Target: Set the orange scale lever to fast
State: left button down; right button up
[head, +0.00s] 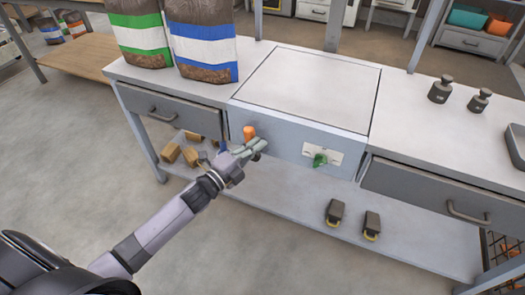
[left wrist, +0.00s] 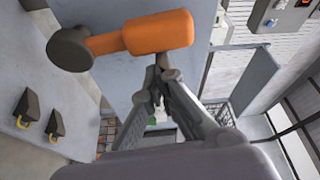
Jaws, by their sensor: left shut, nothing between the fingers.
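The orange scale lever (head: 249,132) stands on the front face of the scale (head: 285,140), at its left end. In the left wrist view the lever (left wrist: 160,31) is large, with a dark round hub at its left end. My left gripper (head: 257,148) is shut and empty, just below the lever's orange end. In the left wrist view its fingertips (left wrist: 163,66) are close under the orange part; I cannot tell whether they touch it. The lever's markings are hidden or too small to read. My right gripper is not in view.
A green knob (head: 320,160) sits on a white plate at the right of the scale front. Two bags (head: 203,48) stand on the bench at left. Drawers with handles (head: 468,212) flank the scale. Two dark weights (head: 441,89) stand at right. The scale top is clear.

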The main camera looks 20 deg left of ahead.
aim_at(249, 139)
pick_arm(q)
jog(key=shift+a+n+t, duration=0.4)
jog(key=shift+a+n, duration=0.45)
jog(key=shift+n, duration=0.35)
jog(key=shift+a+n+t, duration=0.4)
jog(key=shift+a+n, duration=0.4)
jog(key=shift+n, duration=0.4)
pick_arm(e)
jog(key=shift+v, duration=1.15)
pick_arm(q)
jog(key=shift+w+a, duration=0.1)
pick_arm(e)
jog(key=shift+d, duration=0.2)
